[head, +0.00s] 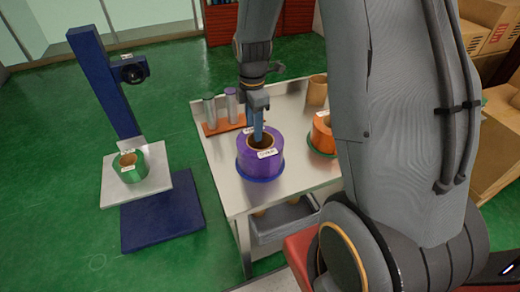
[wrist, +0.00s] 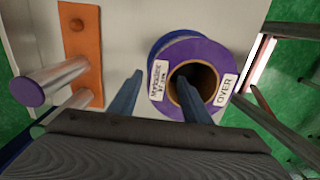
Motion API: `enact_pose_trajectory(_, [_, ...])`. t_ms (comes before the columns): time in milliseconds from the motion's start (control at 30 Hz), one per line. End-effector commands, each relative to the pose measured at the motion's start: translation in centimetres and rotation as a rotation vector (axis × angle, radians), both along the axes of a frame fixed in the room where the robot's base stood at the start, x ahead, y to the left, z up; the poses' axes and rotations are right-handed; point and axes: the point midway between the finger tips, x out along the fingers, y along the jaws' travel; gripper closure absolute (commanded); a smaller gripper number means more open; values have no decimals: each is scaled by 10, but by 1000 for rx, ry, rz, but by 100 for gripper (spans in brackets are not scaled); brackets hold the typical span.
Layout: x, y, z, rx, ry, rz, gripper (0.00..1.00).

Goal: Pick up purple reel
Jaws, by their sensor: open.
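The purple reel (head: 258,160) lies flat on a blue base on the metal table, with a brown hollow core and white labels. In the wrist view the purple reel (wrist: 203,52) shows its open core and labels, one reading "OVER". My gripper (head: 258,134) is above the reel, pointing down, with its blue fingers near the core in the head view. In the wrist view my gripper (wrist: 160,88) is open and empty, one finger left of the reel and the other over its near part by the core. I cannot tell whether a finger is inside the core.
An orange rack (head: 224,124) with two metal rods stands behind left of the reel. An orange reel (head: 323,134) and a brown tube (head: 317,90) are to the right. A green reel (head: 130,167) sits on a blue stand's plate (head: 155,187) at left.

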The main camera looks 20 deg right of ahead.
Motion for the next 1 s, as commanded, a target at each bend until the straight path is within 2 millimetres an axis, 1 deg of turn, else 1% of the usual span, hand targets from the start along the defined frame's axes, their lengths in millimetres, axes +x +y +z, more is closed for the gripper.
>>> enact_pose_trajectory(100, [0,0,-12,0,1,0,56])
enact_pose_trajectory(200, [0,0,-18,0,0,0,56])
enact_pose_trajectory(433, [1,0,-20,0,-2,-1,56])
enact_pose_trajectory(467, [1,0,-19,0,-2,-1,58])
enact_pose_trajectory(700, [1,0,-19,0,-1,-1,98])
enact_pose_trajectory(733, [1,0,-19,0,-2,-1,100])
enact_pose_trajectory(1000, [0,0,-19,0,-1,-1,100])
